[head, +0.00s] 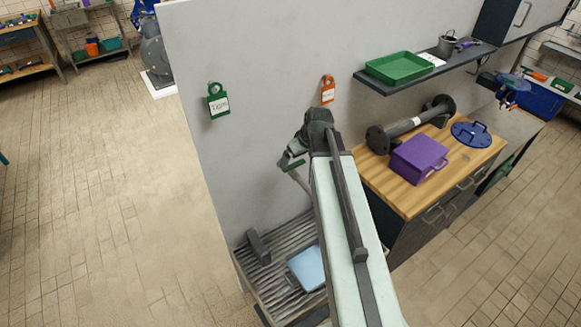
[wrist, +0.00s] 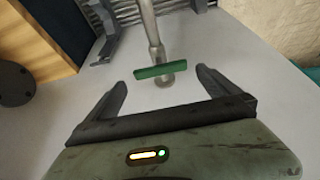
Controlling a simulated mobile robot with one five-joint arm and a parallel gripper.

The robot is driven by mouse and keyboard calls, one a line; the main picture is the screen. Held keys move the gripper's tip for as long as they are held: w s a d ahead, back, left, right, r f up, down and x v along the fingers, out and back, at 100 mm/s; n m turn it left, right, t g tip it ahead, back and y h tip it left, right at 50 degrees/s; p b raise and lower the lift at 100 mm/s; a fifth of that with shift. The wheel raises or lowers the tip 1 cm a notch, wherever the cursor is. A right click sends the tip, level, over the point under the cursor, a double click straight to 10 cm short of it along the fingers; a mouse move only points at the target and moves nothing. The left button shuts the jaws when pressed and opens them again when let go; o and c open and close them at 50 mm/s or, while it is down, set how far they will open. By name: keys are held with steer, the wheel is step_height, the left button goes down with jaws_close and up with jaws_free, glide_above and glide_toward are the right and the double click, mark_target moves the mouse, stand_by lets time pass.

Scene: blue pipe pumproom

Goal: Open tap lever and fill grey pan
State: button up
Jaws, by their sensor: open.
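The tap has a green lever (head: 294,166) and a pale metal spout (head: 302,183) against the grey wall panel; my arm hides part of it in the head view. In the wrist view the green lever (wrist: 168,71) lies crosswise just beyond my open fingertips, apart from them, with the metal spout (wrist: 150,25) behind it. My gripper (wrist: 165,88) is open and empty; it also shows small beside the tap in the head view (head: 290,157). A squarish pan with a pale blue surface (head: 308,267) sits on the ribbed drain tray, partly hidden by my arm. I cannot tell whether it holds water.
The ribbed tray (head: 270,277) carries a dark bracket (head: 258,247). To the right, a wooden worktop (head: 395,190) holds a purple box (head: 420,158), a flanged pipe (head: 410,124) and a blue disc (head: 471,133). A shelf (head: 395,80) hangs above. Floor at left is clear.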

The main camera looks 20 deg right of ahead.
mark_target(294, 165)
steer(key=b+x, duration=0.5)
steer(key=x, duration=0.1)
steer(key=shift+f, duration=0.35)
steer(key=shift+a+r, duration=0.1)
steer(key=c, duration=1.1)
steer(key=shift+n+y, duration=0.4)
steer(key=shift+n, duration=0.6)
steer(key=shift+n+g, duration=0.3)
steer(key=shift+n, duration=0.3)
steer(key=o, duration=1.1)
